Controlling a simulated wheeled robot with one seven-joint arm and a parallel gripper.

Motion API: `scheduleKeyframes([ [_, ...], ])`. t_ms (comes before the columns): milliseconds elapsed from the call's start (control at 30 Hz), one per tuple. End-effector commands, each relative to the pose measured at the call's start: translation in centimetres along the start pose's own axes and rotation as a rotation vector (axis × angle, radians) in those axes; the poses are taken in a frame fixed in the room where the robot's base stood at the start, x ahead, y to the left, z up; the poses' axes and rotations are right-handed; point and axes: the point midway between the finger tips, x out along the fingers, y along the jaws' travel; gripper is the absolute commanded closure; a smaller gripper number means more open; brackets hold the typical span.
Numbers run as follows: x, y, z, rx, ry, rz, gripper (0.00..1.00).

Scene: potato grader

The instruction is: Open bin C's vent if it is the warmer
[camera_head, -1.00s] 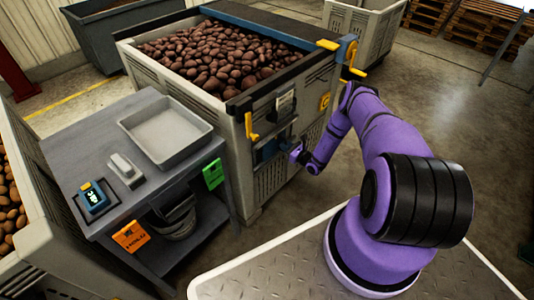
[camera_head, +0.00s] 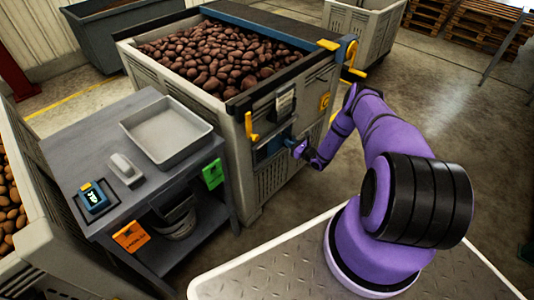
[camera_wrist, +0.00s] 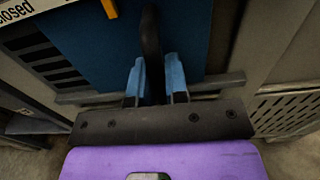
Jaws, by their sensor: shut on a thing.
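A large grey bin (camera_head: 237,140) full of potatoes stands in front of me; I cannot read which letter it bears. Low on its side is a blue vent plate (camera_head: 270,148), which fills much of the wrist view (camera_wrist: 90,40). A black upright handle (camera_wrist: 151,45) stands on the plate. My gripper (camera_wrist: 155,82) has its two blue fingers shut on this handle, one on each side. In the head view my gripper (camera_head: 299,148) is at the plate's right part. The word "closed" (camera_wrist: 14,12) shows at the wrist view's top left.
A grey table (camera_head: 77,147) at left carries a tray (camera_head: 166,156), a small blue meter (camera_head: 93,196) with an unreadable display, and a grey handheld item (camera_head: 126,169). Another potato bin (camera_head: 38,232) is at far left.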

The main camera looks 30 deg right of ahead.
Motion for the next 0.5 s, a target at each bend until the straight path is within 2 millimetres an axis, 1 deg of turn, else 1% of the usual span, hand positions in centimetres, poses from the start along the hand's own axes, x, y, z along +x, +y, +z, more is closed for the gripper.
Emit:
scheduleKeyframes([
  [33,0.0,-0.4,0.0,-0.001,-0.001,-0.002,1.0],
  [500,0.0,-3.2,0.0,0.0,-0.001,-0.002,1.0],
])
